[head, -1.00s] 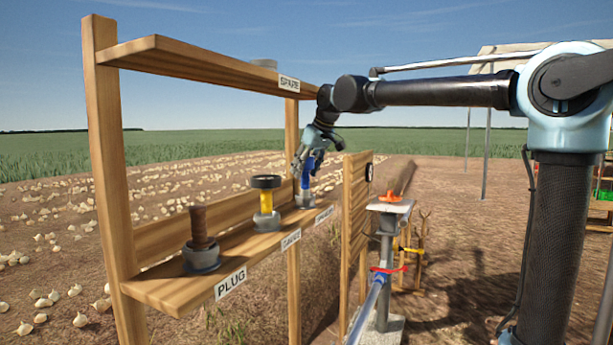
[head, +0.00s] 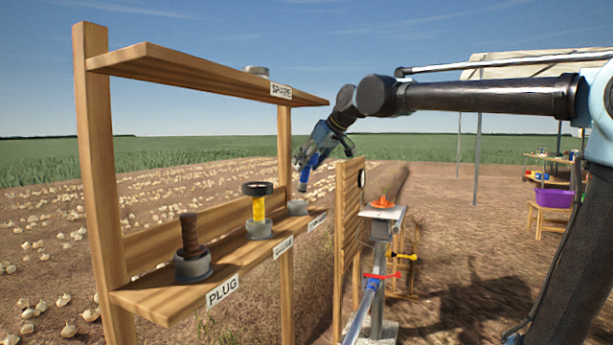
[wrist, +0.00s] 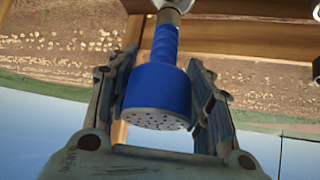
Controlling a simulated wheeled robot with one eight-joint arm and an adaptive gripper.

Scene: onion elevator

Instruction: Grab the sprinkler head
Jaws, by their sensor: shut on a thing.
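The sprinkler head (head: 307,174) is blue, and in the wrist view (wrist: 159,92) it shows a pale round face with dark holes. My gripper (head: 305,160) is shut on it and holds it in the air above the shelf's right end. In the wrist view the two fingers of my gripper (wrist: 160,105) stand on either side of the blue head. A grey round holder (head: 297,207) stands empty below it on the lower shelf (head: 165,293). The head's narrow end is metallic in the wrist view.
A yellow-and-black fitting (head: 259,212) and a brown plug (head: 190,236) stand in grey holders to the left. An upper shelf (head: 190,70) labelled SPARE hangs above. A wooden panel (head: 349,215) and a post with an orange item (head: 383,202) stand to the right.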

